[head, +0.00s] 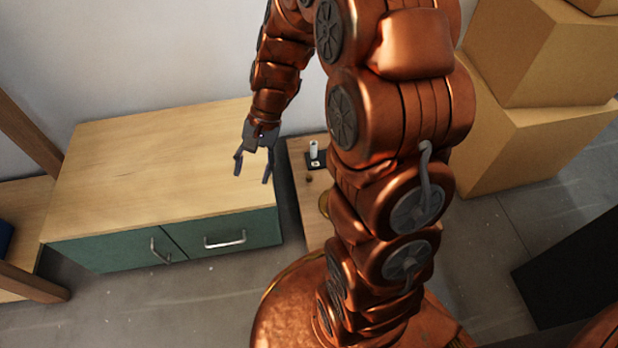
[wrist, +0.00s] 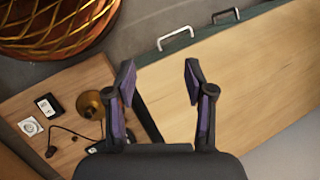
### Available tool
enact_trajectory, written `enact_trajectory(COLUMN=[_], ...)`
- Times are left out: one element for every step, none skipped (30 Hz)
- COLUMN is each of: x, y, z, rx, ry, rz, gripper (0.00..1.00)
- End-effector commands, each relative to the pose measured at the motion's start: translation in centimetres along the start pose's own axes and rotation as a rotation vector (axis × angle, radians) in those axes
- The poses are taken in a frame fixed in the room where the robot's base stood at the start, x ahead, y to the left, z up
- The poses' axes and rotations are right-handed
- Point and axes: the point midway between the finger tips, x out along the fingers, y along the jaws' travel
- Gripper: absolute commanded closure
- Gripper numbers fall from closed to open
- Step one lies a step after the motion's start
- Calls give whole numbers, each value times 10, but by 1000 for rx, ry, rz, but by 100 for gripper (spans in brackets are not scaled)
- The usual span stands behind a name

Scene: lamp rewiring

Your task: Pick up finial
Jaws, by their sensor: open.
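My gripper (head: 253,173) is open and empty, pointing down above the right end of the wooden cabinet top. In the wrist view its spread fingers (wrist: 160,75) have nothing between them. A small brown knob-like thing (head: 309,179) on the low wooden table, right of my gripper in the head view, may be the finial. It is too small to be sure. I cannot pick out the finial for certain in the wrist view, where my gripper covers part of the table.
The cabinet (head: 150,165) has green doors. The low table (wrist: 75,78) bears a brass round piece (wrist: 90,105), a black square piece (wrist: 48,105), a white square piece (wrist: 30,127) and a dark cord (wrist: 82,134). A white cylinder (head: 314,149) stands there. Cardboard boxes (head: 535,55) stand right.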

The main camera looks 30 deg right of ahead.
Motion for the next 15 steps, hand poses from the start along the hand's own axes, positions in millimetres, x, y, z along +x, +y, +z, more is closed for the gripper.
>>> enact_trajectory(x=[2, 4, 7, 9, 11, 14, 16, 17, 20, 23, 25, 28, 32, 34, 37], y=[-4, -6, -8, -10, -10, -11, -12, -12, -12, -11, -10, -8, -6, -5, -2], z=[-17, -26, -39, -48, -56, -69, -78, -88, -102, -112, -122, -135, -144, -154, -167], rx=[49, 77, 115, 144, 174, 213, 243, 272, 312, 343, 373, 415, 448, 479, 520], ry=[0, 2, 2, 3, 3, 2, 3, 6, 8, 9, 12, 14, 13, 15, 18], rz=[-27, -43, -63, -78, -93, -112, -126, -142, -161, -175, -189, -208, -221, -234, -253], gripper=[46, 46, 46, 46, 46, 46, 46, 46, 46, 46, 46, 46, 46, 46, 46])
